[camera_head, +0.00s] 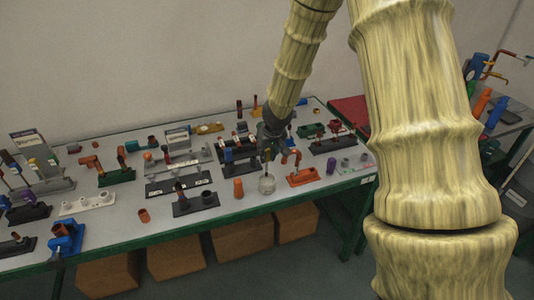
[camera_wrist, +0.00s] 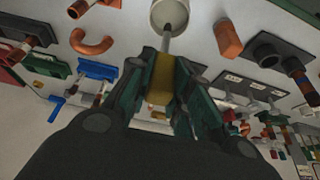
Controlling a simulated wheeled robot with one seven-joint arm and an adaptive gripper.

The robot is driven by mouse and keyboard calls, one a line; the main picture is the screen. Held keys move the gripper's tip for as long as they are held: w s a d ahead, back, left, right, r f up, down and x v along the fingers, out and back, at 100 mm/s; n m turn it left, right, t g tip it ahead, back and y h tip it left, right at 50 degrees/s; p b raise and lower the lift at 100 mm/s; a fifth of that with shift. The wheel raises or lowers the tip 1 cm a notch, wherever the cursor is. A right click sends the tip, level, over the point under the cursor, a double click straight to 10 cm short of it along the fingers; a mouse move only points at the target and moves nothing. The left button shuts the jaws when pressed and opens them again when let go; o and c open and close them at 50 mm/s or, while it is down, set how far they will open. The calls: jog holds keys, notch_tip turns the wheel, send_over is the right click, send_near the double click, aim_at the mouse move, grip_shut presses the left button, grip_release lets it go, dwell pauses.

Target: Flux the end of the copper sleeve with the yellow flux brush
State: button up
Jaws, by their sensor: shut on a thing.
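My gripper (camera_head: 270,138) is over the middle of the bench. In the wrist view its fingers (camera_wrist: 160,95) are shut on the yellow handle of the flux brush (camera_wrist: 161,76). The brush's thin metal shaft points away from the fingers into a round pale pot (camera_wrist: 157,18); its bristle end is hidden there. In the head view the pot (camera_head: 266,186) stands on the bench below my gripper. A short copper-coloured cylinder (camera_wrist: 228,41), perhaps the copper sleeve, stands beside the pot; it also shows in the head view (camera_head: 238,188), left of the pot.
An orange holder (camera_head: 302,178) stands right of the pot and a dark stand (camera_head: 195,203) to its left. Several fixtures crowd the bench behind. A curved copper piece (camera_wrist: 92,42) shows in the wrist view. The bench front (camera_head: 230,218) near the pot has some bare room.

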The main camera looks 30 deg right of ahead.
aim_at(267, 161)
jog(key=shift+f+b, duration=1.95)
jog(key=shift+r, duration=0.1)
dwell(0.5)
notch_tip(267, 161, up, 6)
jog(key=p, duration=0.6)
jog(key=shift+a, duration=0.15)
dwell(0.3)
